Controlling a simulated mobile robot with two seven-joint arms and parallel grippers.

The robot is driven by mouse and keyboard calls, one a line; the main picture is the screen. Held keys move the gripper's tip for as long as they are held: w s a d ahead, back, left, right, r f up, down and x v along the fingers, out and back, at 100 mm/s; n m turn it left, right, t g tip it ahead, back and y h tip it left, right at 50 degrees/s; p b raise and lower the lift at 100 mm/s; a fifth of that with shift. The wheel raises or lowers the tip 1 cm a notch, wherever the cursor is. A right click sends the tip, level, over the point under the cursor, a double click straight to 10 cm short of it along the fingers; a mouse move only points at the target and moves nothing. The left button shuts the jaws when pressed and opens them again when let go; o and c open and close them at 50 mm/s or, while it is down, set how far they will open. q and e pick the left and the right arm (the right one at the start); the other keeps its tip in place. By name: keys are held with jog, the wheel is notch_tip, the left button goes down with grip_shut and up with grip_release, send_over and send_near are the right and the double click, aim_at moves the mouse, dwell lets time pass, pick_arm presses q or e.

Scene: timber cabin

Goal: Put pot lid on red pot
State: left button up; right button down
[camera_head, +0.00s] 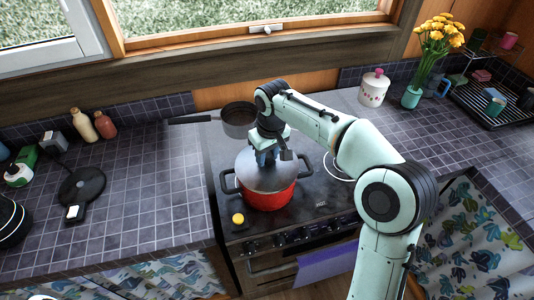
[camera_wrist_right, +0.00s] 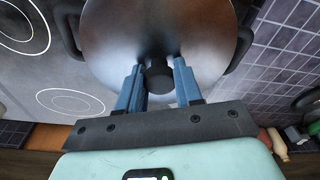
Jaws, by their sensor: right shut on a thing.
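The red pot (camera_head: 270,199) stands on the stove, with a dark handle on each side. The grey metal pot lid (camera_head: 258,178) lies over the pot's top in the head view; whether it is fully seated cannot be told. My right gripper (camera_head: 266,156) is above the lid, pointing down, shut on the lid's knob. In the right wrist view the blue fingers of the right gripper (camera_wrist_right: 159,75) are on either side of the black knob, and the lid (camera_wrist_right: 125,30) fills the top middle. My left gripper is not in view.
A dark saucepan (camera_head: 238,121) stands at the back left of the stove (camera_head: 318,190). A yellow item (camera_head: 238,218) sits at the stove's front left. A white canister (camera_head: 374,88) and a flower vase (camera_head: 411,96) stand on the right counter. The left counter has clear room.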

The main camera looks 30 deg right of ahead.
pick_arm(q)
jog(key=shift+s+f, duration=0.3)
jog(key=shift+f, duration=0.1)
pick_arm(e)
jog(key=shift+f, duration=0.75)
jog(key=c, duration=0.7)
grip_release()
jog(key=shift+o, duration=0.2)
jog(key=shift+r, duration=0.1)
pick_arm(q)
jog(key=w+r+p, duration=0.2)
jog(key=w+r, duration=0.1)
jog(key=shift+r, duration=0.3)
pick_arm(e)
notch_tip(320, 180, up, 13)
jog(key=s, duration=0.1)
jog(key=shift+s+r, duration=0.15)
jog(key=shift+s, duration=0.15)
